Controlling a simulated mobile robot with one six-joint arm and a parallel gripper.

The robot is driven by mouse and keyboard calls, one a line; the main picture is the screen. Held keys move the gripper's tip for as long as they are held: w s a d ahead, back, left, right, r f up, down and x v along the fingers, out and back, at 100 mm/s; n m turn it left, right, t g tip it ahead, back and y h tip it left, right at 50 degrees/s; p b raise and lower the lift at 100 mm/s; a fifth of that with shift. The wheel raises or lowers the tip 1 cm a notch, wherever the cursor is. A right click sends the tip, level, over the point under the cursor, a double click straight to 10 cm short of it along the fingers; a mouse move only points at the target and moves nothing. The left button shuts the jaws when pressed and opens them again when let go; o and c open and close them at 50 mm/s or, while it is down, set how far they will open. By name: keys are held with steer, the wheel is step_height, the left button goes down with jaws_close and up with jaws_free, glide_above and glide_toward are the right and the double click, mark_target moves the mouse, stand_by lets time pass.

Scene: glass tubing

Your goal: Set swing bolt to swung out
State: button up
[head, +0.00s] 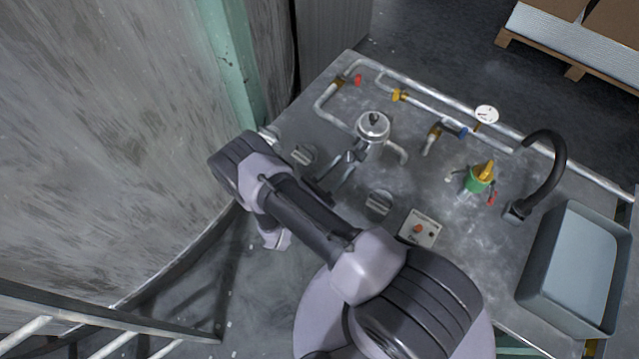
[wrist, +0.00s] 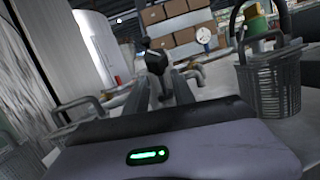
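A metal vessel with a round lid and black top knob (head: 373,123) stands on the bench in the head view. A small dark-headed part, probably the swing bolt (wrist: 154,60), shows in the wrist view. My gripper (head: 355,160) is at the near side of the vessel in the head view. In the wrist view its two grey fingers (wrist: 160,80) are apart, with the dark head between or just beyond their tips. I cannot tell whether they touch it. The bolt's shank and its pivot are mostly hidden.
Pipes with a gauge (head: 486,114) run along the bench's back. A green valve (head: 478,180), black spout (head: 556,165), button box (head: 420,228) and grey basin (head: 577,262) are to the right.

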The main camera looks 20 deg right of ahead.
steer(key=p+v, duration=0.1)
steer(key=v, duration=1.4)
steer(key=shift+a, duration=0.2)
steer(key=shift+s+f, duration=0.1)
